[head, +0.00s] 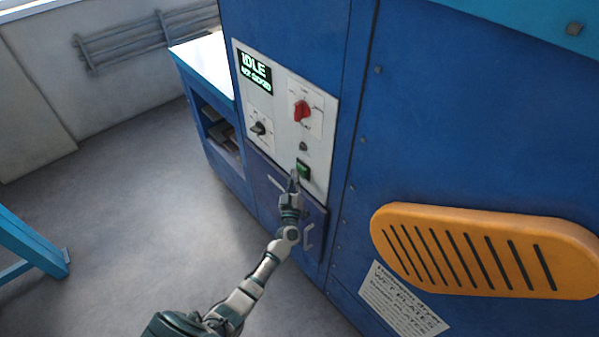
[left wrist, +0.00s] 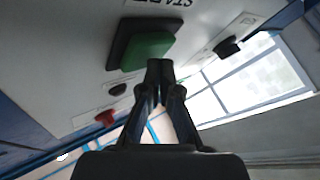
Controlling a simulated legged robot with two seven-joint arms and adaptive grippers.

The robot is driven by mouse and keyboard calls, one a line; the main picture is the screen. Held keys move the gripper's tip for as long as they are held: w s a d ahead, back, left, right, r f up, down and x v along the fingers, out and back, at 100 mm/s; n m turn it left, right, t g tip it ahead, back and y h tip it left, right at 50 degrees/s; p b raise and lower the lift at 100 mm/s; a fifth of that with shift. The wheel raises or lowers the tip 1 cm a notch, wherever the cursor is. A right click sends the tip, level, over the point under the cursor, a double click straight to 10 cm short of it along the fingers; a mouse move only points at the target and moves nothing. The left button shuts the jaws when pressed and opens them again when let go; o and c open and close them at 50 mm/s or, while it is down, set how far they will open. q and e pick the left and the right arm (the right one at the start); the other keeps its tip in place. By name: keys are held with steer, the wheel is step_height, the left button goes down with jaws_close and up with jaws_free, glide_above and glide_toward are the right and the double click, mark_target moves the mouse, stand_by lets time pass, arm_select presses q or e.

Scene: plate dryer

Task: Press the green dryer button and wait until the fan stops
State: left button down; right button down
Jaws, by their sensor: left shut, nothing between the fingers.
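The green dryer button (head: 303,169) sits low on the white control panel (head: 281,103) of the blue dryer. My left gripper (head: 294,177) is shut and empty, with its tips just at the button's lower left in the head view. In the left wrist view the green button (left wrist: 147,50), in a dark frame, is close beyond the shut fingertips (left wrist: 160,66). I cannot tell whether they touch. The display (head: 256,73) reads IDLE, with a smaller line below. My right gripper is not in view.
The panel also bears a red knob (head: 302,110) and a black knob (head: 259,128). An orange slotted part (head: 485,250) juts from the dryer's right face. A blue shelf unit (head: 215,120) stands left of the panel. Grey floor at left is mostly clear.

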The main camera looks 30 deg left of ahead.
arm_select(q)
steer(key=shift+w+d, duration=0.1)
steer(key=shift+w, duration=0.1)
stand_by(0.4)
steer(key=shift+s, duration=0.1)
steer(key=shift+s+a+p, duration=0.35)
steer(key=shift+s+p, duration=0.2)
steer(key=shift+s, duration=0.2)
steer(key=s, duration=0.1)
steer(key=s+a+p, duration=0.1)
steer(key=s, duration=0.1)
steer(key=s+a+p, duration=0.1)
steer(key=shift+s, duration=0.3)
stand_by(0.7)
